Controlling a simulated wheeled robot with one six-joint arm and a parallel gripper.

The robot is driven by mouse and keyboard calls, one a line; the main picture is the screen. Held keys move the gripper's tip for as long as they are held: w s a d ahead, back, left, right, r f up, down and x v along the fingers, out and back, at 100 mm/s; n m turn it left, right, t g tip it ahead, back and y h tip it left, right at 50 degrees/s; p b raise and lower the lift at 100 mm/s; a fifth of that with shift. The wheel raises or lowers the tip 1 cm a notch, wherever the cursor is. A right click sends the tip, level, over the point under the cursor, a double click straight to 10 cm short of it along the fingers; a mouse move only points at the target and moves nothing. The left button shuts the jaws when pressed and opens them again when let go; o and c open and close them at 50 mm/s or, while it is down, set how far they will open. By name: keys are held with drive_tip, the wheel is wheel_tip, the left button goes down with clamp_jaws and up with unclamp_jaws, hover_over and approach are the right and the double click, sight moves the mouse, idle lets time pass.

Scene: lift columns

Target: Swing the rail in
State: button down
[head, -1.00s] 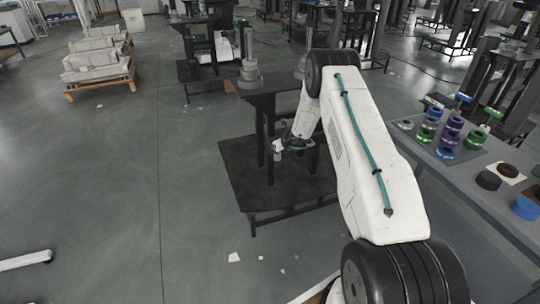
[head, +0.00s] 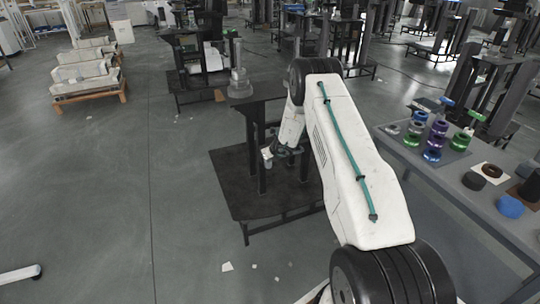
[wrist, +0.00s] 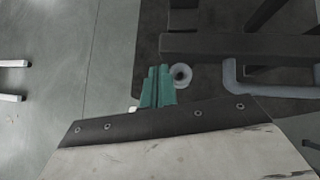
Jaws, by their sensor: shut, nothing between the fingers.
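My gripper (head: 268,155) is low in front of a dark lift-column stand (head: 262,120) in the head view. In the wrist view its teal fingers (wrist: 158,84) are together and empty. A grey bent bar (wrist: 275,90), possibly the rail, lies right of the fingers, apart from them. A grey ring-shaped end (wrist: 180,74) shows just beside the fingertips; I cannot tell whether they touch. A dark beam (wrist: 235,46) crosses beyond the fingers. My arm hides part of the stand in the head view, and the rail is not clear there.
A grey bench (head: 450,185) with coloured rings on posts is at the right. A wooden pallet (head: 90,95) with white parts is at the far left. The floor left of the stand is mostly clear.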

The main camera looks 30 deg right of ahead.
drive_tip(key=s+a+f+v, duration=0.1)
drive_tip(key=a+v, duration=0.1)
drive_tip(key=v, duration=0.9)
drive_tip(key=s+a+r+n+g+y, duration=0.35)
drive_tip(key=s+a+r+n, duration=0.45)
drive_tip(key=a+r+n, duration=0.3)
drive_tip(key=s+a+r+n+g+y, duration=0.3)
drive_tip(key=s+a+r+n+y, duration=0.1)
drive_tip(key=s+a+r+n, duration=0.7)
drive_tip(key=s+a+r+n+h, duration=0.1)
drive_tip(key=s+r+n, duration=0.3)
drive_tip(key=s, duration=0.5)
drive_tip(key=s+a+r+n+h, duration=0.2)
drive_tip(key=s+r+n+h, duration=0.2)
drive_tip(key=s, duration=0.6)
drive_tip(key=s+a+r+n+g+h, duration=0.1)
drive_tip(key=s+a+r+n+h, duration=0.1)
drive_tip(key=s+r+n, duration=0.3)
drive_tip(key=shift+s+r+n+h, duration=0.4)
drive_tip(key=shift+s+r, duration=0.4)
drive_tip(key=shift+s, duration=1.55)
